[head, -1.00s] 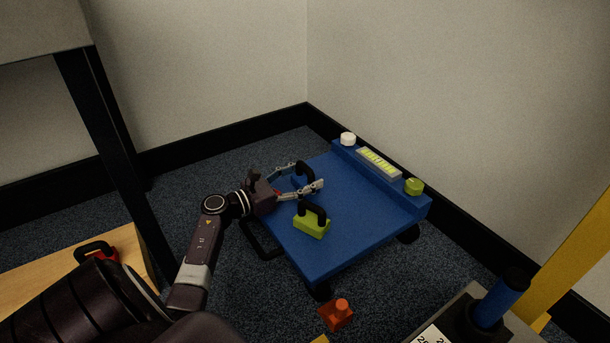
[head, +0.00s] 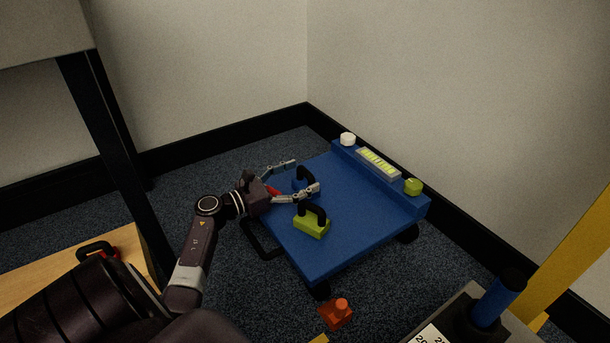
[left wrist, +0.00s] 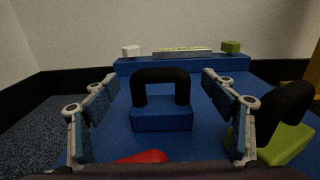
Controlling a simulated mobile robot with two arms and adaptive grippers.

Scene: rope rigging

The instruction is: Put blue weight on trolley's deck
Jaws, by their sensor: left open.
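The blue weight (head: 300,186), a blue block with a black arched handle, stands upright on the blue deck of the trolley (head: 355,215), near its left edge. In the left wrist view the blue weight (left wrist: 162,119) is centred between the fingers, with a gap on each side. My left gripper (head: 304,176) is open and empty, its fingers on either side of the weight. One finger partly hides the weight in the head view. My right gripper is not in view.
A lime weight (head: 312,226) with a black handle stands on the deck close to the left gripper's nearer finger. An orange weight (head: 337,314) lies on the carpet. A red weight (head: 100,250) sits on a wooden surface at left. The deck's right part is clear.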

